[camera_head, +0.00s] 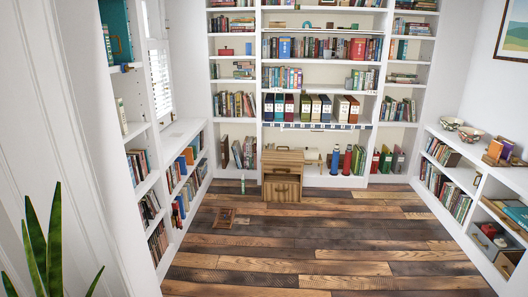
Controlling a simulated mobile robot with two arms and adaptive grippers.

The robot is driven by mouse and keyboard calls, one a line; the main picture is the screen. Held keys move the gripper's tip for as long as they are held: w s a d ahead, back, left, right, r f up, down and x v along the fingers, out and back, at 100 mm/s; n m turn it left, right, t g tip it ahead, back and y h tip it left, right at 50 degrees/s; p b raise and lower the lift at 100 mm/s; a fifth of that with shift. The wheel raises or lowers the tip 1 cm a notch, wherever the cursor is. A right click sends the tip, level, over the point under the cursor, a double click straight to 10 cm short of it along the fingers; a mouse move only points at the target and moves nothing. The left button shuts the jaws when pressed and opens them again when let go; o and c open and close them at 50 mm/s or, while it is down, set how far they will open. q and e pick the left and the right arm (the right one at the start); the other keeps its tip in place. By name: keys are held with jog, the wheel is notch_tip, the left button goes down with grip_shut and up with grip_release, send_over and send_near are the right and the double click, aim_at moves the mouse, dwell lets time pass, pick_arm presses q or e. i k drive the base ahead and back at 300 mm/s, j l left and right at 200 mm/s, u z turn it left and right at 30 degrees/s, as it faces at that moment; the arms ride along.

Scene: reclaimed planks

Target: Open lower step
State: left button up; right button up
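A small wooden step unit (282,158) stands on the floor at the far end of the room, in front of the back bookcase. Its lower front (282,190) looks like a drawer front with a dark handle on it. The lower front appears closed, but it is small and far off. A pale flat piece (312,156) shows at the right of its top; I cannot tell whether it belongs to the unit. Neither of my grippers is in view.
A small brown frame-like object (225,217) lies on the plank floor (330,240), left of and nearer than the step unit. Low bookshelves line both sides. Plant leaves (45,245) fill the near left. The middle floor is clear.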

aim_at(278, 187)
jog(key=i, duration=2.75)
